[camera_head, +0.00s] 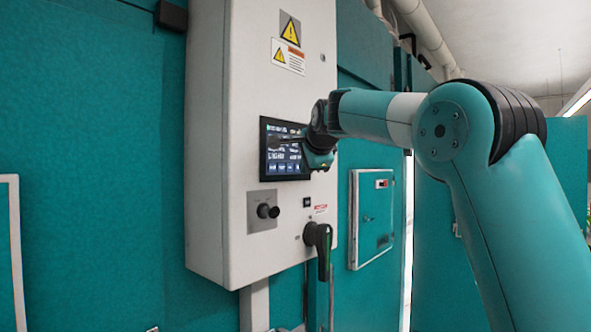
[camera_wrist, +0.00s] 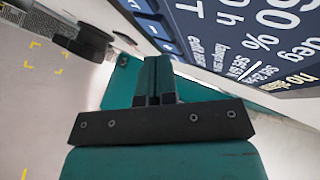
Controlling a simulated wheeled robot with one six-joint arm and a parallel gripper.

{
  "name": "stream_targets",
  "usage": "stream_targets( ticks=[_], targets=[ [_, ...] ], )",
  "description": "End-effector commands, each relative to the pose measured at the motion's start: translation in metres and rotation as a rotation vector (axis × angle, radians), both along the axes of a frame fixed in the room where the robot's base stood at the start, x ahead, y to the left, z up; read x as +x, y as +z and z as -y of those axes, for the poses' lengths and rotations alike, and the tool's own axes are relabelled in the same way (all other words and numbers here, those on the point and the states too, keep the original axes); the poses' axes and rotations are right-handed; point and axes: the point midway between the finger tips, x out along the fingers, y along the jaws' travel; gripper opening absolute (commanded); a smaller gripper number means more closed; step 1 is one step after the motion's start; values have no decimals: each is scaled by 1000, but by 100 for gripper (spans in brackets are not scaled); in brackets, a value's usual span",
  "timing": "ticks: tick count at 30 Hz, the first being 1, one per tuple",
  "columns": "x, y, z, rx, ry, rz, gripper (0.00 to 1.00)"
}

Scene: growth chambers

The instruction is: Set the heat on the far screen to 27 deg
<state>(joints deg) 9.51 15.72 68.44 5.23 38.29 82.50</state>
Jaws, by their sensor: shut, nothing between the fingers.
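The screen (camera_head: 285,168) is a dark touch panel with white text and blue buttons on the front of a white control cabinet. In the wrist view the screen (camera_wrist: 245,40) fills the upper right at a steep tilt, with "60 %", "deg" and "no plan" partly readable. My gripper's teal fingers (camera_wrist: 158,72) are shut together and empty, beside the screen's button edge. I cannot tell whether the tips touch it. The heat value is not readable.
The white cabinet (camera_head: 225,220) carries warning labels, a black knob (camera_head: 265,211) below the screen and a dark rotary handle (camera_head: 320,245) lower right. The knob also shows in the wrist view (camera_wrist: 90,43). A small white-framed hatch (camera_head: 370,220) stands to the right. Teal walls surround the cabinet.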

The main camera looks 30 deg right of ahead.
Motion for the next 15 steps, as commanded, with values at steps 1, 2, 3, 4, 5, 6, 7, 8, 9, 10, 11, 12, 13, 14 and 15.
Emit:
stream_targets(
  ticks=[1, 2, 3, 4, 5, 6, 7, 8, 9, 10, 11, 12, 13, 14, 15],
  targets=[
    [-2, -1, 1, -1, -1, 1, 0],
    [-4, -1, 1, 0, -1, 2, 0],
    [-6, -1, 2, 0, -1, 2, 0],
    [-7, -1, 3, 0, -1, 2, 0],
    [-8, -2, 3, 0, -1, 1, 0],
    [-10, -2, 4, 0, -1, 1, 0],
    [-11, -1, 4, 0, -1, 1, 0],
    [-11, -1, 4, 0, -1, 1, 0],
    [-12, -1, 4, -1, -1, 1, 0],
    [-12, 0, 4, 0, 0, 0, 0],
    [-12, 0, 4, 0, 0, 0, 0],
    [-12, 0, 4, 0, 0, 0, 0],
    [-12, 0, 4, 0, 0, 0, 0],
    [-12, 0, 4, 0, 0, 0, 0],
    [-12, 0, 4, 0, 0, 0, 0]
  ],
)
